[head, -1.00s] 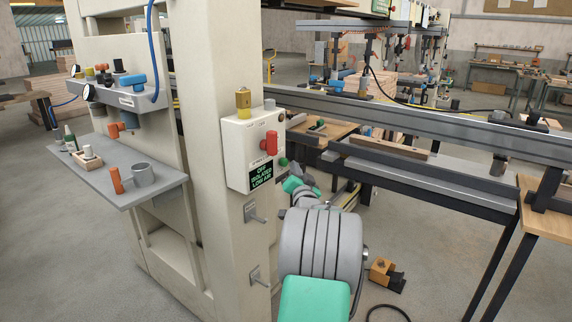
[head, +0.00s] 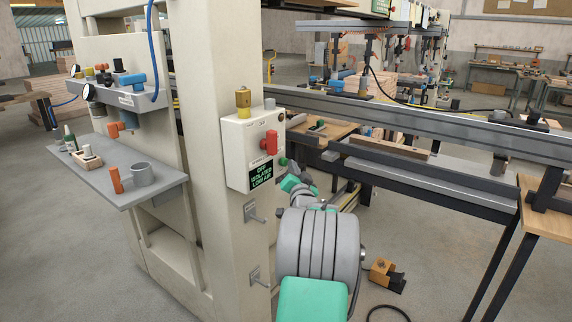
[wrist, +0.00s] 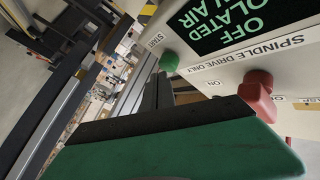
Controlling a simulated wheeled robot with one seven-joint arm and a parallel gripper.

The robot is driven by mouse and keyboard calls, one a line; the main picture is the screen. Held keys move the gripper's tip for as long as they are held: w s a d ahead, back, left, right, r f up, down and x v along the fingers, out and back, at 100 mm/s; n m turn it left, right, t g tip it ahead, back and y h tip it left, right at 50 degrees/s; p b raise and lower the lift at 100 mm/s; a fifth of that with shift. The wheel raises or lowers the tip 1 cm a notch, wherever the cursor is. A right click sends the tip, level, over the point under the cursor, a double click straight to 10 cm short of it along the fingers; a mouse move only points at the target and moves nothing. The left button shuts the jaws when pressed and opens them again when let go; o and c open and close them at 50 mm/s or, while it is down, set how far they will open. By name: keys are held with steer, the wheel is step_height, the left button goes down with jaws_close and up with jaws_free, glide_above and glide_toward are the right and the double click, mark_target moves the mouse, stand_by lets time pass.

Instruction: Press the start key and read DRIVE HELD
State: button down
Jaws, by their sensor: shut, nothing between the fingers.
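The pale control box (head: 236,150) is on the press column.
A red switch handle (head: 271,141) sits on the box face, close to my gripper in the wrist view (wrist: 257,93), by a SPINDLE DRIVE ONLY label. A long rail (head: 430,120) runs to the right.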

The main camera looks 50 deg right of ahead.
steer(key=shift+w+a, duration=0.1)
steer(key=shift+w, duration=0.8)
stand_by(0.7)
stand_by(0.3)
steer(key=shift+s+b, duration=0.85)
steer(key=shift+s, duration=0.4)
steer(key=s+b, duration=0.2)
steer(key=s, duration=0.1)
steer(key=s+b, duration=0.1)
steer(key=s, duration=0.1)
steer(key=shift+d+b, duration=0.3)
steer(key=shift+d, duration=0.05)
